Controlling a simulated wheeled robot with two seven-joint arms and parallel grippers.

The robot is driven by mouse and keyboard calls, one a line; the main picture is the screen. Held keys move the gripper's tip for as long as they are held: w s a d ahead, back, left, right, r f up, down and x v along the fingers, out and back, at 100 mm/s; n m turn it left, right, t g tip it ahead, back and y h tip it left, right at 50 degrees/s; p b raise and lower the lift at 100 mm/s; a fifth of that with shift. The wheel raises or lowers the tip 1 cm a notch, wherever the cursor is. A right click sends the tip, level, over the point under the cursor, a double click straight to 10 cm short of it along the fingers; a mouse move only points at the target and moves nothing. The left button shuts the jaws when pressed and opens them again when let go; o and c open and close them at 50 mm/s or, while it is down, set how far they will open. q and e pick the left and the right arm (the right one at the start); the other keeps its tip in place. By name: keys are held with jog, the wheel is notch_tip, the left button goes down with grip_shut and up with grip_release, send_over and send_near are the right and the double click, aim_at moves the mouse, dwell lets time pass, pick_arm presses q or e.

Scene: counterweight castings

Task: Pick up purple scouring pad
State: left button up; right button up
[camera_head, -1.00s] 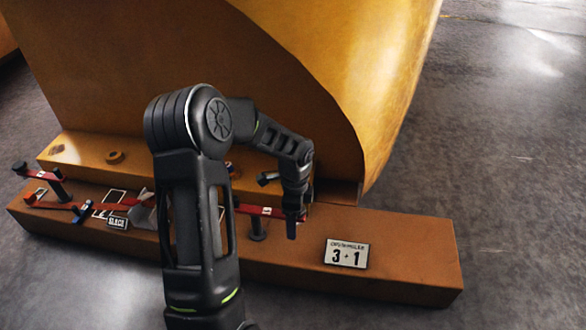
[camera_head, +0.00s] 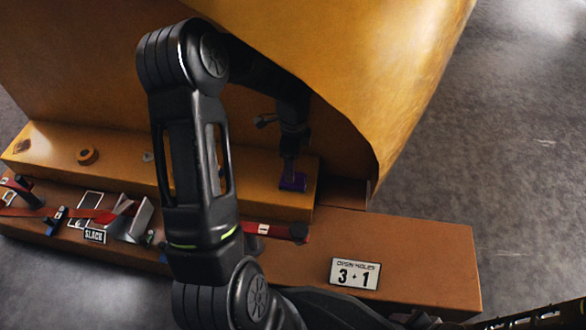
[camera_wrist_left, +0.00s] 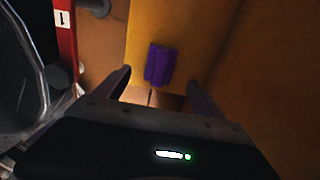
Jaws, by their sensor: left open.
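The purple scouring pad (camera_head: 293,183) lies on the raised orange-brown ledge, near its right end, below the big curved casting. My left gripper (camera_head: 289,165) is right above it, pointing down, and hides part of it. In the left wrist view the pad (camera_wrist_left: 160,64) is ahead of the two spread fingers (camera_wrist_left: 157,82), about centred between them. The fingers are open and empty. I cannot tell whether they touch the pad. My right gripper is not in view.
The curved casting (camera_head: 330,70) rises close behind the pad. On the lower step are a red bar (camera_head: 275,232), a "3 + 1" sign (camera_head: 355,273), a "SLACK" label (camera_head: 95,235) and a grey wedge (camera_head: 138,220).

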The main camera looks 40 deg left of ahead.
pick_arm(q)
jog(key=shift+f+b, duration=0.6)
jog(key=shift+f, duration=0.7)
notch_tip(320, 180, down, 5)
jog(key=b, duration=0.3)
jog(key=shift+f+b, duration=0.1)
jog(key=shift+b, duration=0.2)
jog(key=shift+c, duration=0.3)
jog(key=c, duration=1.4)
jog(key=shift+c, duration=0.2)
